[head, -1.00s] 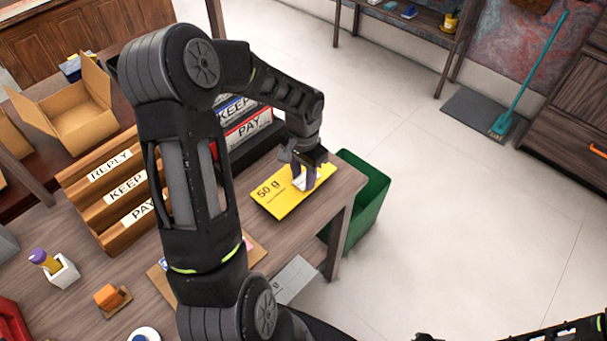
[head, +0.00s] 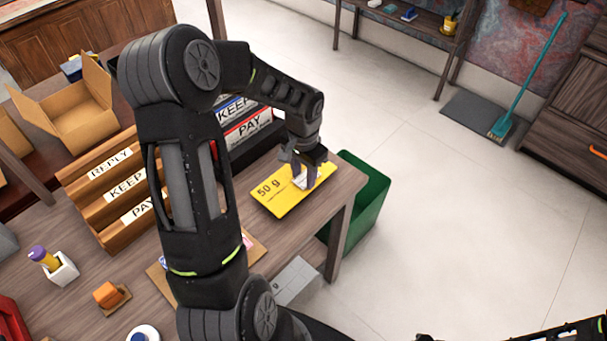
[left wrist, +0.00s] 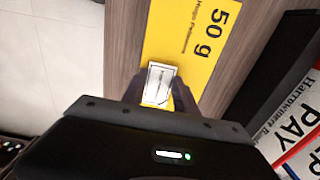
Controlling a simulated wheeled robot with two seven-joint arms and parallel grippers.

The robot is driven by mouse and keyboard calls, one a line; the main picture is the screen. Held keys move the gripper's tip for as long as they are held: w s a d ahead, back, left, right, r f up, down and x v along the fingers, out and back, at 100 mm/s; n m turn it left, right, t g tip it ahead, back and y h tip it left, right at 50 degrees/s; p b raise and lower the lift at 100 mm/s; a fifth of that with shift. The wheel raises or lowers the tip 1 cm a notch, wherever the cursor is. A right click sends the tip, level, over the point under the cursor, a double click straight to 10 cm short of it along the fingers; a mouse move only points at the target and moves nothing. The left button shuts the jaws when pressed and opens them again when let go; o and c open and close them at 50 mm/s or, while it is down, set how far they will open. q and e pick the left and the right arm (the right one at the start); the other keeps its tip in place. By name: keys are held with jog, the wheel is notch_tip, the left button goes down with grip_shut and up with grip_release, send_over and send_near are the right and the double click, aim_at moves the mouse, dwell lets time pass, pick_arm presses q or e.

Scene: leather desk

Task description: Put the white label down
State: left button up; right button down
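The white label (left wrist: 158,84) is a small pale piece with a grey-framed face in the left wrist view. It is at the near end of the yellow "50 g" card (left wrist: 196,40), between my left gripper's fingers. In the head view my left gripper (head: 303,177) is low over the right end of the yellow card (head: 283,195). Its fingers stand on either side of the label, with a little yellow showing beside it, so they look open. Whether the label rests fully flat on the card is hard to tell. My right gripper cannot be made out.
A wooden rack (head: 118,190) reads REPLY, KEEP and PAY. Dark trays (head: 247,130) stand behind the card. A green bin (head: 368,200) is beyond the desk's right edge. An open cardboard box (head: 75,110) is at the back left. A grey box (head: 295,283) is below the edge.

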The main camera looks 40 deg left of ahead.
aim_at(304, 180)
pick_arm(q)
jog(key=shift+o, duration=0.5)
jog(key=shift+s+p, duration=0.25)
jog(key=shift+p, duration=0.45)
notch_tip(304, 180, up, 12)
jog(key=shift+w+b, duration=0.25)
jog(key=shift+b, duration=0.15)
